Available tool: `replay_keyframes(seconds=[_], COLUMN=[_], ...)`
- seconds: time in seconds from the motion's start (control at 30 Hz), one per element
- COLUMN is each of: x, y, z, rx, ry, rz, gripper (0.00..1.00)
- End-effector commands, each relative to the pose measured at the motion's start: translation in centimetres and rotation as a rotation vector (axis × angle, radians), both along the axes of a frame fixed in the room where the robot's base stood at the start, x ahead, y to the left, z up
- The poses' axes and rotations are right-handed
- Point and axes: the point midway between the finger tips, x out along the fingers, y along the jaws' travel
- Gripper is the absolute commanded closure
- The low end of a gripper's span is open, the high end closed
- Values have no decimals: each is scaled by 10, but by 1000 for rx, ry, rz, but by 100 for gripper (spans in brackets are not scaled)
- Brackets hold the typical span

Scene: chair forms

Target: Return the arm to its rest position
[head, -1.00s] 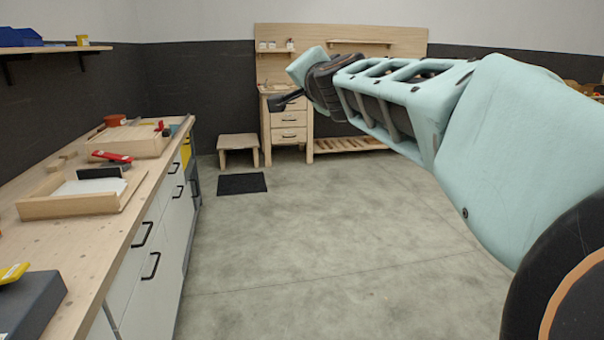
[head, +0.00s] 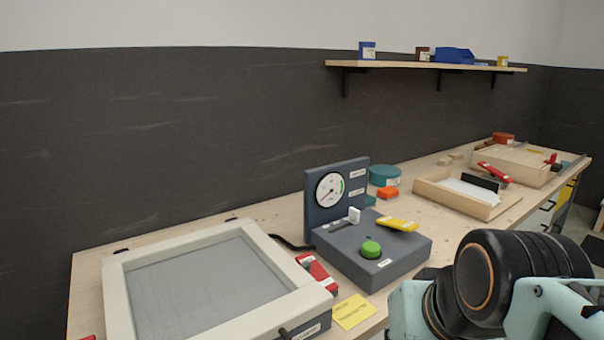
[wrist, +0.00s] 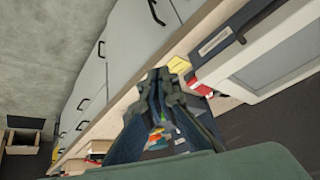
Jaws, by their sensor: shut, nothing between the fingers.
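My arm (head: 490,290) shows at the lower right of the head view, with black joints and pale teal links, in front of the bench's right front edge. My gripper is outside the head view. In the wrist view my gripper (wrist: 164,78) is dark, with its fingers drawn together at the tips and nothing between them. The bench and its cabinet fronts appear tilted behind it. I cannot tell how far the fingertips are from the bench.
The workbench (head: 280,215) carries a framed screen panel (head: 210,285), a grey gauge box with a green button (head: 370,248), a yellow note (head: 352,311) and wooden trays (head: 465,195). A shelf (head: 425,66) hangs above. Open floor shows in the wrist view (wrist: 50,50).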

Motion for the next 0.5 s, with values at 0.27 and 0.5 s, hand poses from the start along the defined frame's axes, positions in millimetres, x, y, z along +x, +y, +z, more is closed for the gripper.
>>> replay_keyframes(seconds=[0.27,0.5], x=[-23,-22], y=[3,3], z=[46,110], rx=[-75,-73], ry=[74,72], rz=[38,38], gripper=[100,100])
